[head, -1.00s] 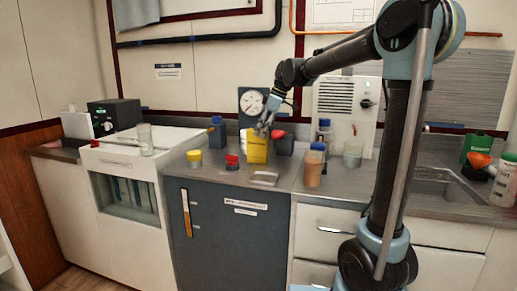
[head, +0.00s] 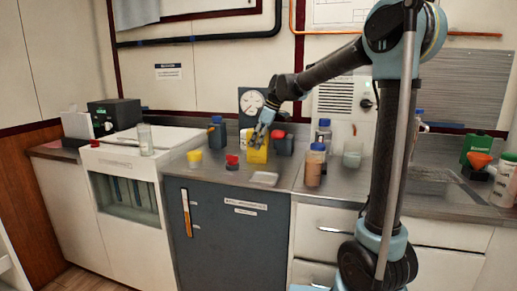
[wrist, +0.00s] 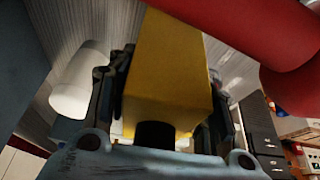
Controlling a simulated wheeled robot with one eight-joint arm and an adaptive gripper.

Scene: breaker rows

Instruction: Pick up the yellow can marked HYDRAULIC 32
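The yellow can (head: 258,154) stands upright on the grey counter, in front of the wall gauge. Its marking cannot be read in either view. My gripper (head: 258,139) is over its upper part, coming from above and behind. In the wrist view the yellow can (wrist: 170,70) fills the space between my two fingers, one on each side of it. My gripper (wrist: 165,110) looks open around the can; whether a finger touches it is hard to tell.
A red-capped dark container (head: 283,144) stands close right of the can. A yellow cup (head: 195,159), a small red-lidded jar (head: 232,162) and a white dish (head: 264,179) are in front. A blue-capped bottle (head: 314,168) stands to the right, a dark blue bottle (head: 217,134) to the left.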

